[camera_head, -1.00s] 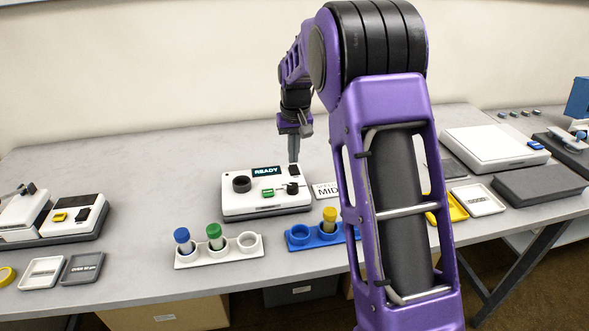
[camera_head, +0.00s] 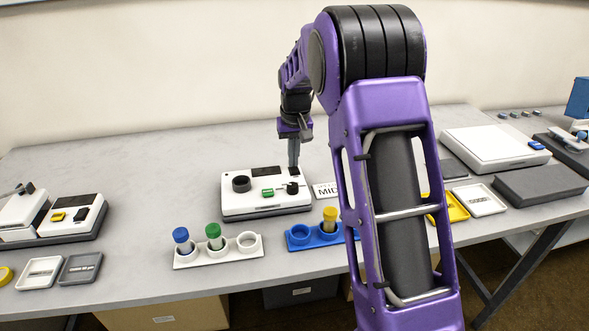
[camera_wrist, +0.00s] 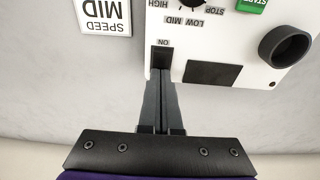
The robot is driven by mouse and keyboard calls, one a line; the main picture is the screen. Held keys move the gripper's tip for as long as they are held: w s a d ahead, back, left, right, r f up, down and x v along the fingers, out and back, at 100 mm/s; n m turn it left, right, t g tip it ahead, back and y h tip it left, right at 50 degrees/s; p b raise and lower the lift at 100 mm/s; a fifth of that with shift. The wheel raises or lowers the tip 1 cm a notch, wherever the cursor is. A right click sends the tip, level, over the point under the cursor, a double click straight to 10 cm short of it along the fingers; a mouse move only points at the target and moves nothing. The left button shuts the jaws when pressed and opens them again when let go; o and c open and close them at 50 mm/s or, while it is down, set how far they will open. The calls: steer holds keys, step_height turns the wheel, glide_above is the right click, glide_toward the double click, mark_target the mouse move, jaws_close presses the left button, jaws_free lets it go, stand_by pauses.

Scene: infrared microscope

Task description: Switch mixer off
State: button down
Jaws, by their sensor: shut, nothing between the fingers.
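The mixer (camera_head: 240,203) is a white box on the bench with a black round cup holder, a green START button (camera_head: 267,193) and a black speed knob (camera_head: 292,188). Its display (camera_head: 266,171) is dark. My gripper (camera_head: 293,168) is shut and empty, pointing down at the mixer's back right corner. In the wrist view, the closed fingertips of my gripper (camera_wrist: 161,75) are at the black power switch (camera_wrist: 162,57) beside the ON label and appear to touch it. The fingertips partly hide the switch.
A SPEED MID card (camera_head: 326,190) lies right of the mixer. In front stand a white rack (camera_head: 218,251) with blue- and green-capped tubes and a blue rack (camera_head: 315,240) with a yellow-capped tube. Another white device (camera_head: 75,216) stands at left. The bench behind the mixer is clear.

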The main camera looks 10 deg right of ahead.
step_height(320, 180, up, 7)
steer(key=p, duration=0.5)
steer(key=shift+p, duration=0.3)
